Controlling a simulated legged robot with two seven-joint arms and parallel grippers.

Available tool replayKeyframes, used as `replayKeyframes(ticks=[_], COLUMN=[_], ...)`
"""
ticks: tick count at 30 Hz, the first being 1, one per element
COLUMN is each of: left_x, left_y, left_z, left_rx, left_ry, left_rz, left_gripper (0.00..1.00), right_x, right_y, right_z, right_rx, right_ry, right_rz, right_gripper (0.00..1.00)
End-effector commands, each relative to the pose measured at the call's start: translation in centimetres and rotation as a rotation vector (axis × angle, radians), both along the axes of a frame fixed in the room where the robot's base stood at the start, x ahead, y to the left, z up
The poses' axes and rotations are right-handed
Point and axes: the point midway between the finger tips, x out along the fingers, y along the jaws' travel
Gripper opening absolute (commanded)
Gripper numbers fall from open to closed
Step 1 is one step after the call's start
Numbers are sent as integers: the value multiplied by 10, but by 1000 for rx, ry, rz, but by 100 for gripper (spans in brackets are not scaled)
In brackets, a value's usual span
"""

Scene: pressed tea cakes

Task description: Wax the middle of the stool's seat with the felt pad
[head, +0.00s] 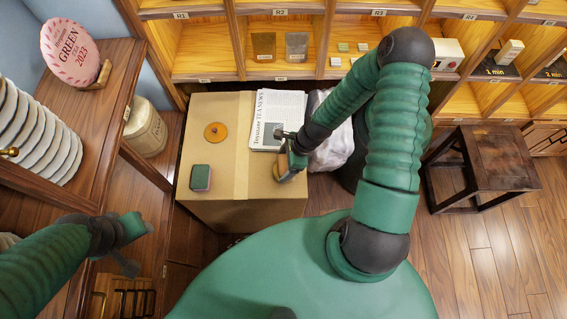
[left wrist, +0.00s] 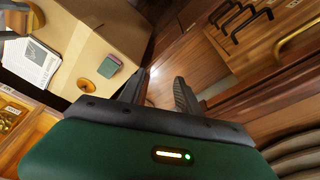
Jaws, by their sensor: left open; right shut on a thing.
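The dark wooden stool (head: 490,160) stands on the floor at the right of the head view, its seat bare. A small block-shaped pad, green on top with a reddish edge (head: 200,178), lies on the cardboard box; it also shows in the left wrist view (left wrist: 109,66). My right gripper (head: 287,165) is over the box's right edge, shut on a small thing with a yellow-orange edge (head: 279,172). The gripper hides most of that thing, so I cannot tell what it is. My left gripper (head: 138,240) is open and empty, left of the box; its fingers show in the left wrist view (left wrist: 158,92).
The cardboard box (head: 225,120) also bears an orange disc (head: 215,132) and a newspaper (head: 277,115). A white bag (head: 330,150) is beside it. Shelves (head: 205,45) line the back. A wooden rack with plates (head: 35,130) is at left. The floor around the stool is clear.

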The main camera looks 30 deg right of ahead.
Motion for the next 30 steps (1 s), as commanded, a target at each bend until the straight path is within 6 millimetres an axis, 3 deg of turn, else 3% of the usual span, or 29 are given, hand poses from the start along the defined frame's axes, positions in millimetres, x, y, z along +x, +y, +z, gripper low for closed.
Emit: replayKeyframes(ticks=[13, 30], left_x=[0, 0], left_y=[0, 0], left_z=[3, 58], left_rx=[0, 0], left_ry=[0, 0], left_rz=[0, 0], left_gripper=[40, 40], right_x=[0, 0], right_y=[0, 0], right_z=[3, 59], right_rx=[-1, -1], right_ry=[0, 0], right_rz=[0, 0], right_gripper=[45, 45])
